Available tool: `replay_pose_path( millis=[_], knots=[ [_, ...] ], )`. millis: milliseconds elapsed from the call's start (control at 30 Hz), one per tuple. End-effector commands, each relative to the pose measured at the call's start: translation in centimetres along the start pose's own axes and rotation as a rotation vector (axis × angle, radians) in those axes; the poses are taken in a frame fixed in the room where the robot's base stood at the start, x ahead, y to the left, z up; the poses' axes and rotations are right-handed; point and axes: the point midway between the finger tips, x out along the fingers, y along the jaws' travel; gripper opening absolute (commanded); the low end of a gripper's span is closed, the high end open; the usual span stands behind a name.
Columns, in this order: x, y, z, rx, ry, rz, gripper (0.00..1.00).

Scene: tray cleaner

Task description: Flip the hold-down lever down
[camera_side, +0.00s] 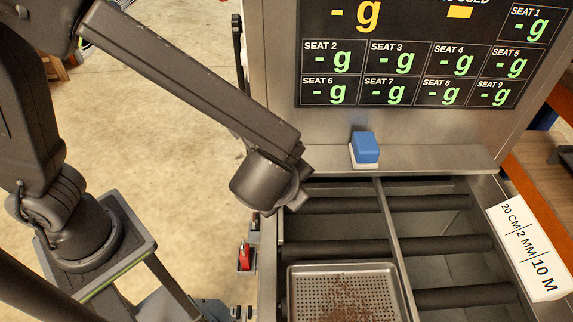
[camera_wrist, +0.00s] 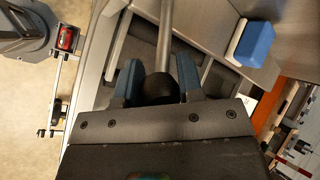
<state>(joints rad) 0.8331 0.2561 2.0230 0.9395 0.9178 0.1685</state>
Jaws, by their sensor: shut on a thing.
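The hold-down lever shows in the wrist view as a grey metal rod (camera_wrist: 165,35) ending in a dark round knob (camera_wrist: 158,88). My gripper (camera_wrist: 158,80) has its two blue-grey fingers on either side of this knob and is shut on it. In the side view the end of my arm hangs over the left edge of the machine, near the shelf. My fingers and the lever cannot be made out there, so the lever's tilt is unclear.
A perforated metal tray (camera_side: 300,269) with brown residue lies on the dark rollers (camera_side: 345,248). A blue block on a white base (camera_side: 365,147) sits on the shelf below the display (camera_side: 420,60). A lettered white plate (camera_side: 530,250) is at right. A red part (camera_side: 244,257) is at the left side.

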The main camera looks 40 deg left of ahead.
Motion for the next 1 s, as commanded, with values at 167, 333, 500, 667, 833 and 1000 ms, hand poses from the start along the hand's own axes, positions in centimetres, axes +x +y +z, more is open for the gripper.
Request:
replay_pose_path(
  millis=[167, 333, 500, 667, 833, 1000],
  knots=[
    [0.8, 1.1, -0.7, 0.005, 0.002, 0.008, 0.0],
    [1.2, 1.6, -1.0, 0.003, 0.001, 0.009, 0.0],
    [1.5, 1.9, -1.1, 0.002, -0.001, 0.011, 0.0],
    [1.7, 2.0, -1.1, 0.0, -0.003, 0.013, 0.0],
    [1.7, 2.1, -1.0, 0.0, -0.005, 0.014, 0.0],
    [1.7, 2.1, -1.0, 0.0, -0.007, 0.015, 0.37]
  ],
)
